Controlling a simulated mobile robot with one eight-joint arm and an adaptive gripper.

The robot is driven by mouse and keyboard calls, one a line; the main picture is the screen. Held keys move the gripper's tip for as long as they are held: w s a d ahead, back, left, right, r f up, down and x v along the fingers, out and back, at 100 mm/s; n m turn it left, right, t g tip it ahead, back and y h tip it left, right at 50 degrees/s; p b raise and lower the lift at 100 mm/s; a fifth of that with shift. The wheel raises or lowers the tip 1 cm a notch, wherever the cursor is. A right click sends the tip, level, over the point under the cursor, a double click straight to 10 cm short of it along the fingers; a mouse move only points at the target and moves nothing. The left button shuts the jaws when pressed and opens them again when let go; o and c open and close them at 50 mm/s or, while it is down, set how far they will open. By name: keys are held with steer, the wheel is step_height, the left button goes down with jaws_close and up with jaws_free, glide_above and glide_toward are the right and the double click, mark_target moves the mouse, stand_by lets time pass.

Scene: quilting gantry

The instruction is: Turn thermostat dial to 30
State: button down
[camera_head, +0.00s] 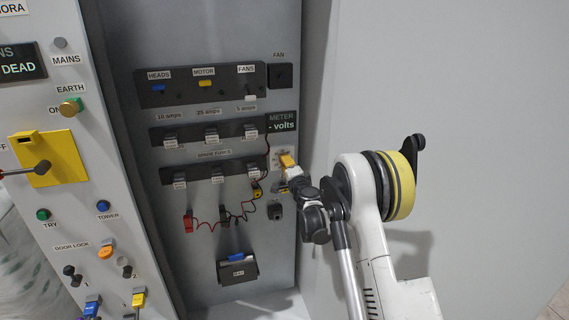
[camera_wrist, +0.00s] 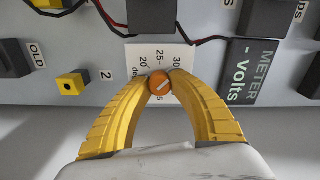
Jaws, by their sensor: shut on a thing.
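The thermostat dial (camera_wrist: 160,84) is a small orange knob with a pale pointer line, on a white scale plate (camera_wrist: 143,53). The marks 20, 25 and 30 can be read on the plate; another mark ending in 5 shows below the knob. The pointer line is tilted, with one end up and to the right; its exact setting cannot be told. My gripper (camera_wrist: 160,83) has its two yellow fingers closed on the knob from both sides, and the fingers cover part of the plate. In the head view my gripper (camera_head: 290,164) is at the panel, hiding most of the dial.
A dark meter display (camera_head: 281,124) reading "- volts" is just above the dial. Fuse rows (camera_head: 211,135) and red and black wires (camera_head: 205,220) lie to the left. A yellow block (camera_wrist: 71,85) is close to one finger. The grey side wall (camera_head: 470,110) is bare.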

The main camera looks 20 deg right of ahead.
steer(key=c, duration=1.2)
jaws_free()
steer(key=shift+d, duration=0.1)
steer(key=shift+o, duration=0.2)
steer(key=shift+s, duration=0.1)
steer(key=s, duration=1.1)
steer(key=shift+s, duration=0.4)
